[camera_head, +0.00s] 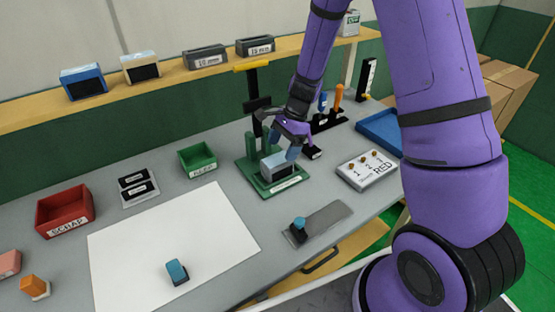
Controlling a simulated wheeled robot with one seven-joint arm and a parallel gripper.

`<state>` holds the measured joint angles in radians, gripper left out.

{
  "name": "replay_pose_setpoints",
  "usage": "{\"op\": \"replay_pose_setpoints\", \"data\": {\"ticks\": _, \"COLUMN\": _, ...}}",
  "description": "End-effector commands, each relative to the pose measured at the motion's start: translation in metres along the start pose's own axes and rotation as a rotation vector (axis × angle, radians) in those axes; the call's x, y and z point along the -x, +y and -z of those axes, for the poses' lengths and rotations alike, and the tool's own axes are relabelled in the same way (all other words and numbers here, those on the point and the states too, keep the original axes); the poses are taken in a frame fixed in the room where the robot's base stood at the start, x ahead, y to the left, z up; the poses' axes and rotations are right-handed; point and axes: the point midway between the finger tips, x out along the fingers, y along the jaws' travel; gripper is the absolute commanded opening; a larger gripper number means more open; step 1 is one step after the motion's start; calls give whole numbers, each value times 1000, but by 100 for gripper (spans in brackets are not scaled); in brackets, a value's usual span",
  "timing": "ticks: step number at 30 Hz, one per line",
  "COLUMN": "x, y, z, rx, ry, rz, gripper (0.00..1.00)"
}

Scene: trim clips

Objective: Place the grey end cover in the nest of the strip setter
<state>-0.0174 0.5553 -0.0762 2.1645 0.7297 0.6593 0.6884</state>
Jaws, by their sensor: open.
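The strip setter (249,176) is a green base with green posts, a black column and a yellow handle at the back. A grey block with a dark front, which looks like the grey end cover (277,167), sits on the green base in front of the posts. My gripper (281,148) is open, pointing down right over this block, with its bluish fingertips at the block's top. The fingers hide part of the block's upper edge. I cannot tell whether the fingers touch it, or whether it is fully seated in the nest.
A white sheet (140,240) bears a blue-topped block (177,271). A grey plate (327,221) with a blue-topped piece lies front right. A labelled white block (367,170), green bin (197,159), red scrap bin (65,209) and blue tray (380,130) stand around. The shelf (220,66) runs behind.

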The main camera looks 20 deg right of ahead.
Motion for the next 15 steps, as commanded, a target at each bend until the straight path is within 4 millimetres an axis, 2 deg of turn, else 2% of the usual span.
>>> {"op": "replay_pose_setpoints", "data": {"ticks": 1, "x": 11, "y": -1, "z": 0, "rx": 1, "ry": 1, "rz": 3, "gripper": 85}}
{"op": "replay_pose_setpoints", "data": {"ticks": 6, "x": 36, "y": 0, "z": 0, "rx": 0, "ry": 0, "rz": 2, "gripper": 85}}
{"op": "replay_pose_setpoints", "data": {"ticks": 10, "x": 46, "y": 0, "z": 0, "rx": 1, "ry": 1, "rz": 1, "gripper": 85}}
{"op": "replay_pose_setpoints", "data": {"ticks": 15, "x": 51, "y": 0, "z": 0, "rx": 1, "ry": 0, "rz": 0, "gripper": 85}}
